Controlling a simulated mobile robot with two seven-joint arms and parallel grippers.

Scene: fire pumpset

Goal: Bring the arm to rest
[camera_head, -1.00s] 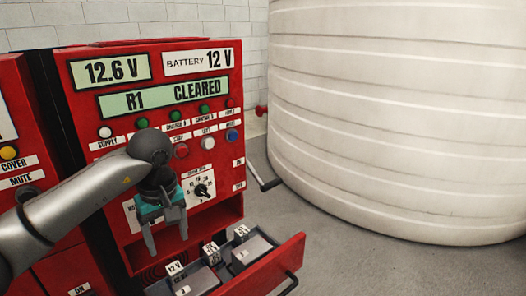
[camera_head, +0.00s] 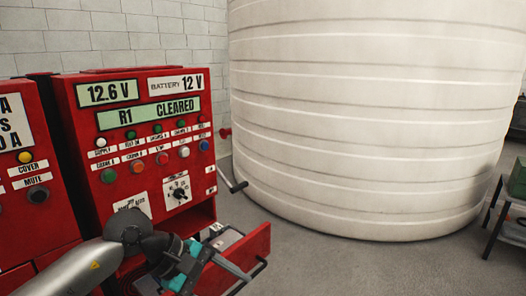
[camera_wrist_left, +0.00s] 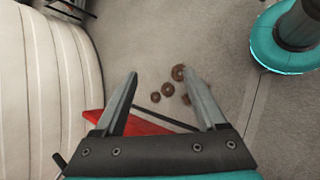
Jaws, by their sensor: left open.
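My left arm comes in from the lower left of the head view, in front of the red pump control panel (camera_head: 140,95). Its left gripper (camera_head: 222,276) is low, over or beside the pulled-out red drawer (camera_head: 252,250), and partly overlaps it in the picture. In the left wrist view the gripper (camera_wrist_left: 160,74) has its two fingers spread apart with nothing between them; the floor shows behind. My right gripper is not seen. The panel display (camera_head: 150,112) reads R1 CLEARED.
A large white ribbed tank (camera_head: 360,120) stands right of the panel. A dark bench (camera_head: 508,210) is at the right edge. Several brown round pieces (camera_wrist_left: 155,97) show on the floor in the wrist view. Grey floor (camera_head: 330,265) is clear in front of the tank.

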